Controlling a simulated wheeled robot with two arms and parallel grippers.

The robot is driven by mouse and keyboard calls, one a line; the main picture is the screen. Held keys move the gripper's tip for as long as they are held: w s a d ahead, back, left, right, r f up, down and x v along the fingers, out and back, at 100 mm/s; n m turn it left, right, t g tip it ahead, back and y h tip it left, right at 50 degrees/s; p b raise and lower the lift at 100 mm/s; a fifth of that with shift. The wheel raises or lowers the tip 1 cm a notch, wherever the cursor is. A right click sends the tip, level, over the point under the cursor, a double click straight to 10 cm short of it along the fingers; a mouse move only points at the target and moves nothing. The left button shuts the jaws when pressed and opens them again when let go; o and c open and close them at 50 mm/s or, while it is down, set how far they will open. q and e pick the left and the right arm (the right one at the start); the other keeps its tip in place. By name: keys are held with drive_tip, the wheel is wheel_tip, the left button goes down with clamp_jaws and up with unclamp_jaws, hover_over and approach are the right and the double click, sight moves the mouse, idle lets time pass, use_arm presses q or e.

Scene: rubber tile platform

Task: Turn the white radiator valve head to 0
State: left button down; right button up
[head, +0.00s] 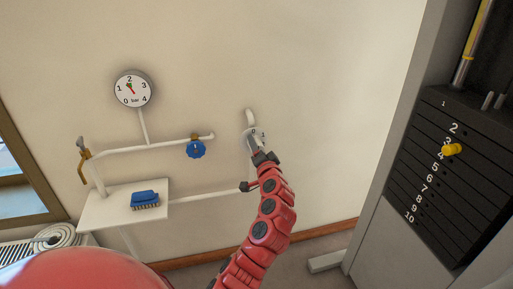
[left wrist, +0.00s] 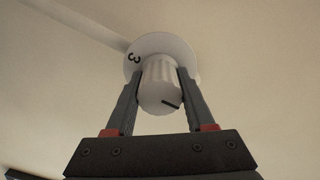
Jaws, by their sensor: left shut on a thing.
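The white radiator valve head (left wrist: 158,88) is a ribbed knob in front of a round white dial disc (left wrist: 176,42). A black 3 shows on the disc's left side in the left wrist view. A short black line marks the knob's face at its lower right. My left gripper (left wrist: 159,78) is shut on the knob, one finger on each side. My right gripper is not in view.
A pressure gauge (head: 133,89), white pipes, a blue handwheel (head: 196,149) and a brass tap (head: 82,150) are to the left. A blue brush (head: 145,198) lies on a white shelf (head: 100,207). A black weight stack (head: 445,175) stands at right. The wall between is clear.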

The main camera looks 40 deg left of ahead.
use_arm(q)
drive_tip(key=shift+c, duration=1.3)
unclamp_jaws()
drive_tip(key=p+v, duration=0.1)
drive_tip(key=v, duration=1.6)
drive_tip(key=shift+s+p, duration=0.25)
drive_tip(key=shift+p, duration=0.1)
drive_tip(key=shift+d, duration=0.1)
